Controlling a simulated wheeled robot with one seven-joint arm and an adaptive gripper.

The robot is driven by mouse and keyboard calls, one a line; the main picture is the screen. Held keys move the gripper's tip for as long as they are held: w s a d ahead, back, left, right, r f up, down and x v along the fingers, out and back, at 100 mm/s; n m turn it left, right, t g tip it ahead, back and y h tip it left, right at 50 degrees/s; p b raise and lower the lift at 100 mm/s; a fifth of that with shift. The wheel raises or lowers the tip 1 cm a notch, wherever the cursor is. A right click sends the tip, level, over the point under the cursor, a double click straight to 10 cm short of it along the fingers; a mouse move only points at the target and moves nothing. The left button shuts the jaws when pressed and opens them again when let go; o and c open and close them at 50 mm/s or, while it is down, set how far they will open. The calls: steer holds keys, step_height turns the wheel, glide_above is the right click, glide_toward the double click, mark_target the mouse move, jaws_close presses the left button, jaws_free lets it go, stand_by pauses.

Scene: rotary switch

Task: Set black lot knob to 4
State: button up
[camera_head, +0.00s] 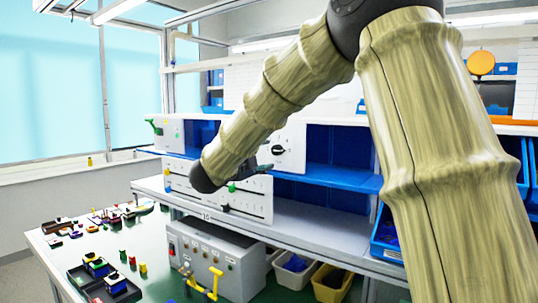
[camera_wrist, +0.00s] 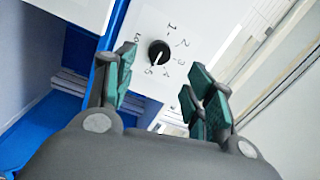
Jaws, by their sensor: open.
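The black knob (camera_wrist: 158,53) sits on a white panel (camera_wrist: 203,18) in the wrist view, with small printed numbers around it. A light mark on the knob points down and slightly left, near what looks like the 5; the small digits are hard to read. My gripper (camera_wrist: 161,69) is open, its teal-padded fingers apart to the left and right of the knob in the picture. I see no contact with it. In the head view, a black knob (camera_head: 277,150) shows on a white panel (camera_head: 292,141), just right of my arm.
Below is a grey control box (camera_head: 215,258) with a yellow handle. Small parts and black trays (camera_head: 103,288) cover the left table. My arm hides part of the bench.

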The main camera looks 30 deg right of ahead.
mark_target(275, 150)
steer(key=v, duration=0.4)
steer(key=shift+s+a, duration=0.2)
steer(key=shift+a, duration=0.05)
steer(key=shift+w, duration=0.1)
steer(key=w+r+m+g+y+b, duration=0.1)
steer(key=w+r+m+g+b, duration=0.3)
steer(key=m+b, duration=0.55)
steer(key=d+f+p, duration=0.1)
steer(key=d, duration=0.2)
steer(key=w+d+f+m+g+p, duration=0.1)
steer(key=d+p, duration=0.1)
steer(key=d, duration=0.1)
steer(key=d+f+m+p, duration=0.1)
steer(key=d+p, duration=0.1)
steer(key=d, duration=0.2)
steer(key=shift+w+d, duration=0.1)
steer(key=shift+w, duration=0.15)
steer(key=c, duration=1)
